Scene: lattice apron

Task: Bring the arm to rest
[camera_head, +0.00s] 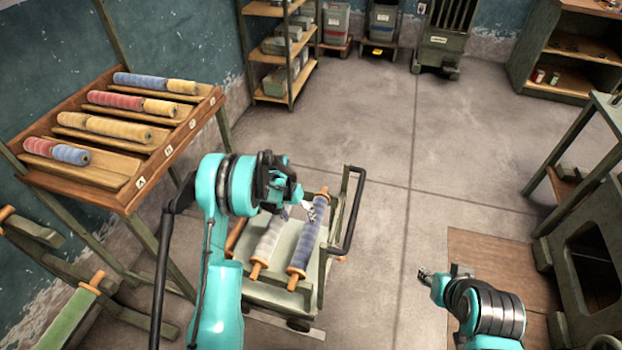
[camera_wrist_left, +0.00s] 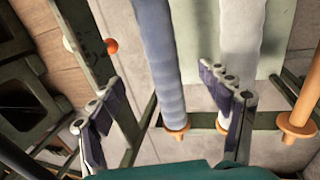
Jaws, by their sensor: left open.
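My left arm (camera_head: 225,235) reaches in over a green cart (camera_head: 262,293). Its gripper (camera_head: 297,207) is above the cart's far part, and the left wrist view shows its two fingers (camera_wrist_left: 165,105) spread wide with nothing clasped. A blue-grey roll (camera_head: 309,240) and a pale grey roll (camera_head: 267,243) lie side by side on the cart. In the left wrist view the blue-grey roll (camera_wrist_left: 160,60) runs between the fingers in the picture; the gap in depth is hard to judge. My right gripper (camera_head: 438,275) is low at the lower right, over the floor; its jaw opening is unclear.
A tilted wooden rack (camera_head: 108,188) at the left carries several red, blue and yellow rolls. A green roll (camera_head: 66,322) lies at the lower left. The cart's dark handle (camera_head: 352,215) rises right of my left gripper. Open floor (camera_head: 400,130) lies beyond; a green workbench stands right.

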